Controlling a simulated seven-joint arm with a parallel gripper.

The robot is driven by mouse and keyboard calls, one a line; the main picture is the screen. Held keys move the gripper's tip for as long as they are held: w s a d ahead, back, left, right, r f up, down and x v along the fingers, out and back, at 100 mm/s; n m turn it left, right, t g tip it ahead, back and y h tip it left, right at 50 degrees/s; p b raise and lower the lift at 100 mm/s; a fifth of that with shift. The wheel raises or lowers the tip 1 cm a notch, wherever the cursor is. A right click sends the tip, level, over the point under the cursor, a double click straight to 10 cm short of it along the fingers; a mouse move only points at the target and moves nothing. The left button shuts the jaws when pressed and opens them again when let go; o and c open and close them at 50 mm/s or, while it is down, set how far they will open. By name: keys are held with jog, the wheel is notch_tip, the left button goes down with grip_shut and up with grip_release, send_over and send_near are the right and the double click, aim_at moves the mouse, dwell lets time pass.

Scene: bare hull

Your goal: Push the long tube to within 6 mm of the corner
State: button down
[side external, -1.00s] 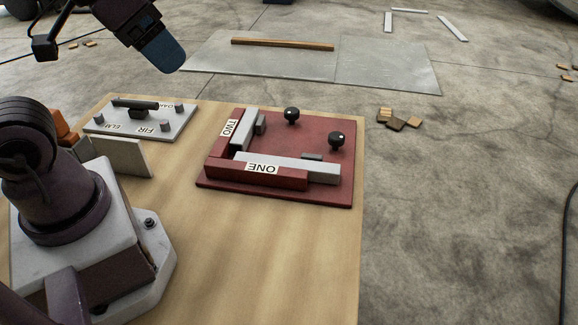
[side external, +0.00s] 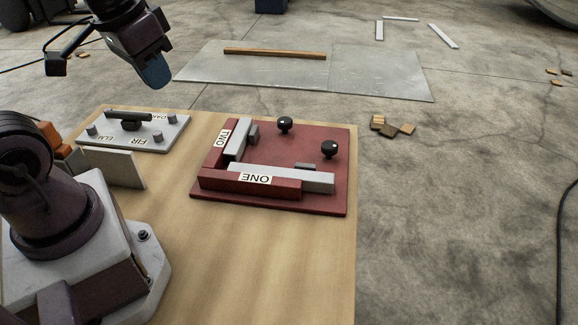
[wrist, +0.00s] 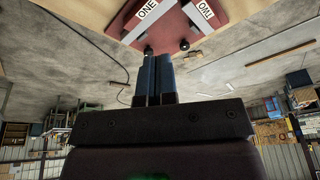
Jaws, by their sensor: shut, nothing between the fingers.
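The long tube is a pale grey square bar (side external: 316,181) lying along the inside of the low red wall marked ONE (side external: 214,180) on a red plate (side external: 324,205). Its right end sticks out past that wall. A shorter grey bar (side external: 238,141) lies along the wall marked TWO (side external: 212,157). The walls meet at the plate's left; any gap at that corner is too small to tell. My gripper (side external: 156,82) is shut and empty, raised in the air behind and left of the plate. Its blue fingers (wrist: 153,80) are together in the wrist view.
Two black knobs (side external: 285,124) (side external: 329,149) stand on the red plate, with small grey blocks beside the bars. A grey board with pegs and a black handle (side external: 128,115) lies to the left, near an upright grey panel (side external: 116,167). The front of the wooden table (side external: 265,265) is clear.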

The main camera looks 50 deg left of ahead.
aim_at(292, 173)
jog(key=a+f+m+g+h, duration=0.1)
jog(key=a+f, duration=0.3)
jog(key=f, duration=0.4)
jog(key=a+f+m+g+h, duration=0.1)
jog(key=a+f+m, duration=0.2)
jog(key=f, duration=0.5)
jog(key=a+f+m+g+h, duration=0.1)
jog(key=a+f, duration=0.4)
jog(key=f, duration=0.3)
jog(key=shift+w+a+m, duration=0.25)
jog(key=shift+w+m, duration=0.15)
jog(key=w+m, duration=0.1)
jog(key=w+f+m, duration=0.1)
jog(key=m, duration=0.1)
jog(key=w+a+m+t, duration=0.1)
jog(key=shift+f+y, duration=0.2)
jog(key=shift+y, duration=0.1)
jog(key=shift+w+a+m, duration=0.1)
jog(key=shift+m, duration=0.4)
jog(key=shift+w+d+m, duration=0.25)
jog(key=shift+w+m, duration=0.05)
jog(key=shift+w, duration=0.05)
jog(key=w+d, duration=1.7)
jog(key=shift+d, duration=0.15)
jog(key=shift+f, duration=0.85)
jog(key=shift+s, duration=0.1)
